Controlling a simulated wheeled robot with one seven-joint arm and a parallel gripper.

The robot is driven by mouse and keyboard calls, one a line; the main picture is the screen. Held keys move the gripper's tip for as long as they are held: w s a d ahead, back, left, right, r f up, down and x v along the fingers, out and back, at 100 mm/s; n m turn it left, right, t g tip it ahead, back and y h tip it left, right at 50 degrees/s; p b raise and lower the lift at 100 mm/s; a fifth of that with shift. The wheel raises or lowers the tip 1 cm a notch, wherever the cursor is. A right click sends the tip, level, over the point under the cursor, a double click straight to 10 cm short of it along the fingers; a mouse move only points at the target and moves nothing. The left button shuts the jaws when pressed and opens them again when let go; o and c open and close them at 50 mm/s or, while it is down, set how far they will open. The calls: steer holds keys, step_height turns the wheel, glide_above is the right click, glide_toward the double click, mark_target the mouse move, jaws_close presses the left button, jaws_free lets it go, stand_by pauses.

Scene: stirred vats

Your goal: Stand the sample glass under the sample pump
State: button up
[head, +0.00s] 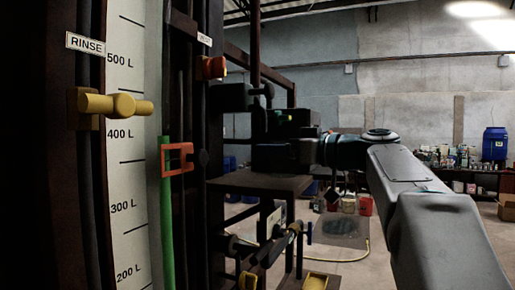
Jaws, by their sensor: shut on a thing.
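My gripper (274,153) is a dark shape at the end of my arm, just above a small dark shelf (258,183) beside the vat. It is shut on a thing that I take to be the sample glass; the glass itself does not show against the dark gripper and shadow. A dark box with a short stub (233,97), which looks like the sample pump, sticks out from the frame above the shelf, up and left of my gripper. I cannot tell whether the glass touches the shelf.
At the left stand the vat's litre scale (130,190), a yellow RINSE valve handle (115,105), a red clip (177,158) on a green hose (166,215) and a red knob (213,67). Pipework lies below the shelf.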

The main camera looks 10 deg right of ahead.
steer(key=p+x, duration=0.2)
steer(key=x, duration=0.3)
steer(key=shift+a+r, duration=0.1)
steer(key=shift+r, duration=0.1)
steer(key=shift+f, duration=1)
steer(key=shift+f, duration=0.1)
steer(key=o, duration=1.2)
steer(key=shift+s, duration=0.1)
steer(key=shift+s+d, duration=0.15)
steer(key=shift+d, duration=0.2)
steer(key=b+v, duration=0.4)
steer(key=v, duration=0.7)
steer(key=shift+s+d, duration=0.15)
steer(key=shift+s, duration=0.1)
